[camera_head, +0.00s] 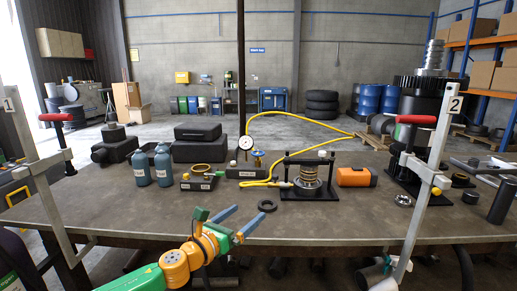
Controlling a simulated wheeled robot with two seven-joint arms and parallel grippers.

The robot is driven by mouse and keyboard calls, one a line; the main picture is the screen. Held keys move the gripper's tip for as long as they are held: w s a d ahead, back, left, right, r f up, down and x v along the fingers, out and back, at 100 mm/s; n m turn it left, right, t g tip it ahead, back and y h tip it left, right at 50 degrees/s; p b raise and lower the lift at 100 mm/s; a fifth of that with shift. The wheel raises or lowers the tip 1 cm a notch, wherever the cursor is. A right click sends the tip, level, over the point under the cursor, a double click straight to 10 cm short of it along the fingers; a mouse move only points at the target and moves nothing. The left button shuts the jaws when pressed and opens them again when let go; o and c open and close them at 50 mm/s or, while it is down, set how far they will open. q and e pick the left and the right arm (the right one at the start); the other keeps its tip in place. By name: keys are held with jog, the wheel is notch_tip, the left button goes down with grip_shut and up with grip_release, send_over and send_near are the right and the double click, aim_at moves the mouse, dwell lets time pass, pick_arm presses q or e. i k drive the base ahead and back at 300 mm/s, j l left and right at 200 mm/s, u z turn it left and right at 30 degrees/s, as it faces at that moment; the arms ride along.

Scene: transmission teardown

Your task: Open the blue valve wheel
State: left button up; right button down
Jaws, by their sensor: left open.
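The blue valve wheel (258,153) is small and sits on top of a dark block (246,172) near the middle of the workbench. A round white pressure gauge (246,142) stands just left of it. My left gripper (250,211) has two blue fingers spread apart, with nothing between them. It is over the bench's front edge, nearer to me than the wheel and well apart from it.
A yellow hose (330,124) loops behind the wheel and comes back to the block. A black press frame (308,176) and an orange case (356,177) stand to the right. Teal bottles (163,167) stand to the left. A dark ring (267,205) lies beside the left gripper.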

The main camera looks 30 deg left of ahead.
aim_at(257, 153)
jog(key=i+j, duration=0.9)
jog(key=i, duration=0.15)
